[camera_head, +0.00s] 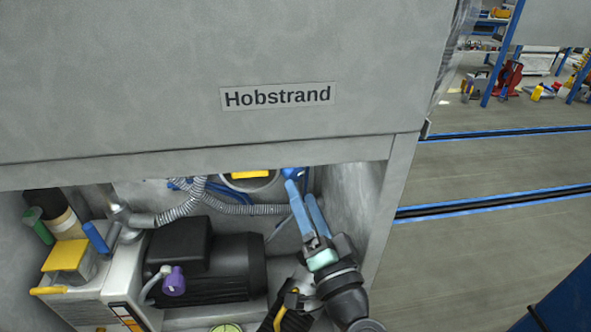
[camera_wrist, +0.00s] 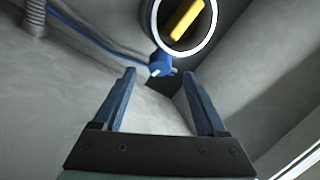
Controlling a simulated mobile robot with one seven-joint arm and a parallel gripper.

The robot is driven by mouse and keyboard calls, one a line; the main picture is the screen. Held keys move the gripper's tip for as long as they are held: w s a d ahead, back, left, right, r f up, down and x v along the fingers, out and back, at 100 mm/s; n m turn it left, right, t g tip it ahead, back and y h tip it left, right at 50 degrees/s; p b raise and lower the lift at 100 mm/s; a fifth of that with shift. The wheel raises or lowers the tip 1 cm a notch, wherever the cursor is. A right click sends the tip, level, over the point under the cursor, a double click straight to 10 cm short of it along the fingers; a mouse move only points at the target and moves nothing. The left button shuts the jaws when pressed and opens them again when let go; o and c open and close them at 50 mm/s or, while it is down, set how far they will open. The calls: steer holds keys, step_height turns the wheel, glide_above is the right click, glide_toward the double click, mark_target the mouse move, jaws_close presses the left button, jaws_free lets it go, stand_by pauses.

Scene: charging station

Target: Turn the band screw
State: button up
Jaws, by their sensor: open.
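A small blue screw knob with a pale tip, likely the band screw (camera_wrist: 160,66), sits at the lower edge of a white-rimmed round fitting (camera_wrist: 213,35) with a yellow bar (camera_wrist: 187,19). In the head view the blue knob (camera_head: 292,173) shows at the top right of the opening, partly cut off by the panel edge. My gripper (camera_wrist: 159,74) is open, its two blue fingers pointing at the knob. In the wrist view the knob appears between the fingertips, slightly beyond them; contact cannot be told. In the head view my gripper (camera_head: 300,189) reaches up inside the cabinet.
A black motor (camera_head: 210,270) stands left of my arm, with a grey corrugated hose (camera_head: 185,208) and blue tubing behind. The cabinet's right wall (camera_head: 350,195) is close to my gripper. The panel labelled Hobstrand (camera_head: 200,125) overhangs above. Open floor (camera_head: 480,255) lies outside on the right.

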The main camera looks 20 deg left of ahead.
mark_target(295, 178)
steer(key=p+x, duration=0.1)
steer(key=x, duration=0.4)
steer(key=shift+w+a+r, duration=0.1)
steer(key=shift+w+a, duration=0.05)
jaws_close()
